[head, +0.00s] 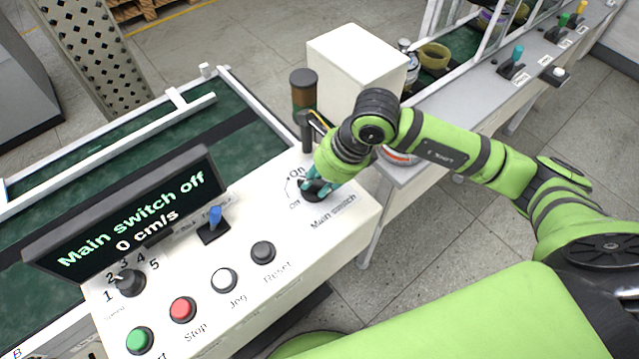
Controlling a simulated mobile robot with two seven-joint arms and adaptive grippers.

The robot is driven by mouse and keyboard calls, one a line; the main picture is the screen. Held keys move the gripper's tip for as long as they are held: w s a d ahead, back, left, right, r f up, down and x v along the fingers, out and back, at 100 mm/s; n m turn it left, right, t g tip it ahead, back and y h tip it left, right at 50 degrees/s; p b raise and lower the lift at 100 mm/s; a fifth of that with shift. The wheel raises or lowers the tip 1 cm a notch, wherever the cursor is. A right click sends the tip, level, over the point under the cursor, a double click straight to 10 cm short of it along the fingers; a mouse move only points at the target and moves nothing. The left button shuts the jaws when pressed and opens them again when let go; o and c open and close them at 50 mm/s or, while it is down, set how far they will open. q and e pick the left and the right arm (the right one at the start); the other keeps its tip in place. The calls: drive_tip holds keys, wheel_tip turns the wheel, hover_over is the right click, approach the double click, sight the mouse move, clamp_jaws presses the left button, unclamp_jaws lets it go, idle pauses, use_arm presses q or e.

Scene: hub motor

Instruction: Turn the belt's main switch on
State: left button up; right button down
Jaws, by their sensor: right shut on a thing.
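The main switch (314,194) is a dark rotary knob at the right end of the white control panel (340,222), with "On" and "Off" marks beside it. My right gripper (316,188) is shut on the knob, and its fingers and wrist hide part of it, so its exact angle is hard to read. The display (135,215) on the panel reads "Main switch off" and "0 cm/s". My left gripper is not in view.
The panel also carries a speed knob (130,284), a blue-tipped lever (214,224), and green (140,340), red (182,309), white (224,279) and dark (263,252) buttons. A signal lamp (304,90) and a white box (357,62) stand behind my gripper.

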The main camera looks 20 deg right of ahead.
drive_tip(key=m+b, duration=0.2)
drive_tip(key=m, duration=0.1)
drive_tip(key=m+t+h+b, duration=0.1)
drive_tip(key=shift+a+f, duration=0.15)
drive_tip(key=shift+a, duration=0.1)
drive_tip(key=shift+a+m+t+h+b, duration=0.15)
drive_tip(key=shift+m+t+h+b, duration=0.35)
drive_tip(key=shift+m+b, duration=0.9)
drive_tip(key=shift+r+m, duration=0.2)
drive_tip(key=shift+m, duration=0.1)
drive_tip(key=c, duration=1)
unclamp_jaws()
drive_tip(key=v, duration=1.2)
drive_tip(key=shift+w+a+r, duration=0.1)
